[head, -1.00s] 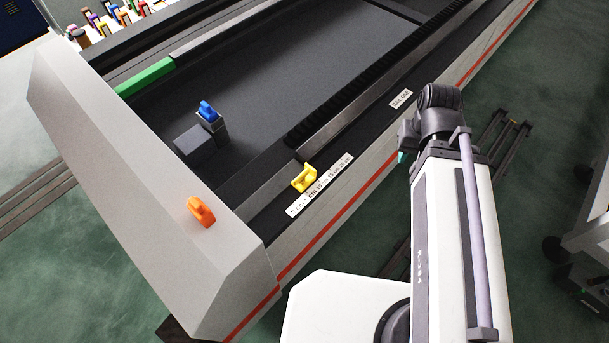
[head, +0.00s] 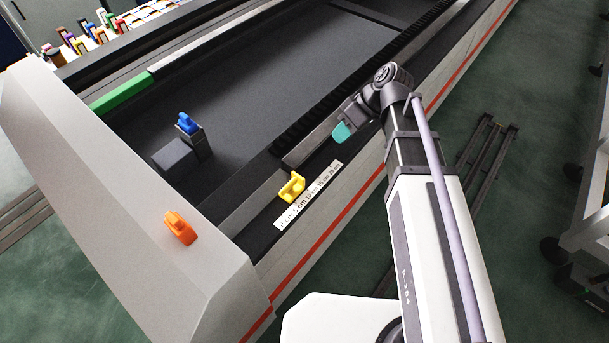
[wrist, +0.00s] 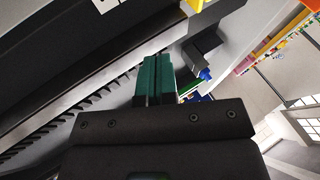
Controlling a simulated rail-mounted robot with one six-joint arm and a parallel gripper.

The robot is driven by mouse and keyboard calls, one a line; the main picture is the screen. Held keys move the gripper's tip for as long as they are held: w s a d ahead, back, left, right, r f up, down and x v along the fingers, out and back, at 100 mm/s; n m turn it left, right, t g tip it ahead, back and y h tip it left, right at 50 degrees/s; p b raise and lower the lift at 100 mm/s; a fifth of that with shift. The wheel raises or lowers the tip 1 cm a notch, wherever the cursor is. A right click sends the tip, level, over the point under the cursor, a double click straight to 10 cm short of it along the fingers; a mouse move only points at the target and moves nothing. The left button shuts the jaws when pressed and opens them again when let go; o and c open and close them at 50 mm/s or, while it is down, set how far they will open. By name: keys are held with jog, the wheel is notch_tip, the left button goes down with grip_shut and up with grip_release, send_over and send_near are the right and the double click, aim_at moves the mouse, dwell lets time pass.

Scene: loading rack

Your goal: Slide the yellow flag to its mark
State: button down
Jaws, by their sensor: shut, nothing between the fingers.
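The yellow flag (head: 291,187) sits on the dark rail along the front edge of the rack in the head view, beside a white ruler strip (head: 309,195) with printed numbers. In the wrist view a bit of yellow, likely the same flag (wrist: 197,4), shows at the top edge. My gripper (head: 341,134) has teal fingertips and hangs above the rail, up and to the right of the flag, apart from it. In the wrist view the teal fingers (wrist: 157,78) are together with nothing between them. I cannot make out a separate mark.
An orange catch (head: 180,228) stands on the pale end panel at the left. A blue catch (head: 187,123) stands on a grey block inside the rack. A green bar (head: 122,93) lies along the far rail. The rack's dark bed is mostly clear.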

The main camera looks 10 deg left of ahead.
aim_at(292, 181)
jog(key=shift+n, duration=0.9)
jog(key=b+x, duration=0.2)
jog(key=x, duration=0.1)
jog(key=b+x, duration=0.6)
jog(key=x, duration=0.1)
jog(key=shift+s+a+r, duration=0.15)
jog(key=shift+s, duration=0.15)
jog(key=s, duration=0.1)
jog(key=s+a, duration=0.2)
jog(key=shift+r, duration=0.25)
jog(key=shift+s+a, duration=0.2)
jog(key=shift+a, duration=0.05)
jog(key=s+a, duration=0.2)
jog(key=s, duration=0.1)
jog(key=s+a, duration=0.1)
jog(key=shift+s, duration=0.2)
jog(key=shift+w+d, duration=0.1)
jog(key=shift+d, duration=0.05)
jog(key=shift+w, duration=0.1)
